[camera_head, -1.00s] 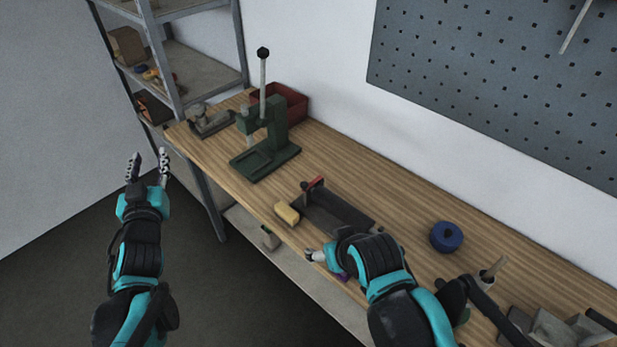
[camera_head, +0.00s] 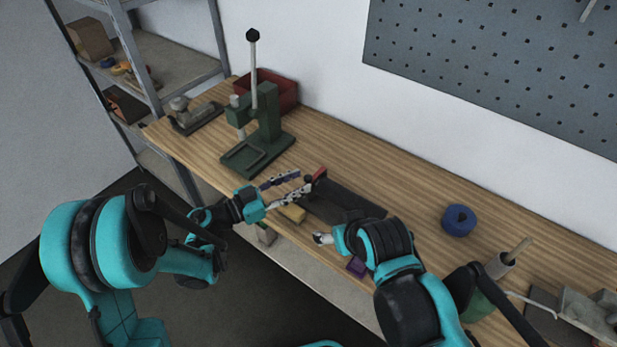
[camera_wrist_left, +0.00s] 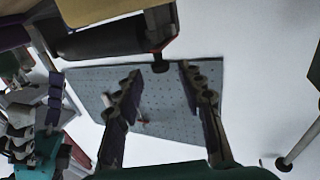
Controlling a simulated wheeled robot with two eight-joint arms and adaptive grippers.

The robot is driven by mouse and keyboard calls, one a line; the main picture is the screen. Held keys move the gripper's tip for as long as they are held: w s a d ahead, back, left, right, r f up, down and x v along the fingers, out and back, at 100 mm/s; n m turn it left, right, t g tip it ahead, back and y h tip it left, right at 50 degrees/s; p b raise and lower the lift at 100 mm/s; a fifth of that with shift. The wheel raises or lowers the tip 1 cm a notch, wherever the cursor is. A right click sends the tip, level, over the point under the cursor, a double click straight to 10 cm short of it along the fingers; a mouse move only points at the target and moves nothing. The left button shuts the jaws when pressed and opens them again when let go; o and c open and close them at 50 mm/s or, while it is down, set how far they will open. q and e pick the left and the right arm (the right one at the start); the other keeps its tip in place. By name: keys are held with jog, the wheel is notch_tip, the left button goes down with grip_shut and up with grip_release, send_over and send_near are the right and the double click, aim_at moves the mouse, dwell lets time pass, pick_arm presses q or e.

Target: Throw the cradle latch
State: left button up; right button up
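The cradle (camera_head: 345,204), a dark grey trough, lies on the workbench. Its latch (camera_head: 319,174), a lever with a red grip and a black pivot, stands at the cradle's left end. My left gripper (camera_head: 299,184) is open, with its two fingers spread just left of the latch. In the left wrist view the fingers (camera_wrist_left: 158,98) are apart and empty; the cradle (camera_wrist_left: 120,38) and a black knob (camera_wrist_left: 158,63) show above them. I cannot tell whether a finger touches the latch. My right gripper (camera_head: 338,252) is at the bench's front edge, its fingers apart.
A yellow block (camera_head: 292,213) sits on the bench close below my left gripper. A green lever press (camera_head: 262,145) and a red bin (camera_head: 282,95) stand behind to the left. A blue roll (camera_head: 459,220) lies to the right. Bench behind the cradle is clear.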

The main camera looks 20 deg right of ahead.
aim_at(305, 179)
pick_arm(q)
jog(key=shift+x, duration=2)
jog(key=shift+w, duration=0.1)
grip_shut()
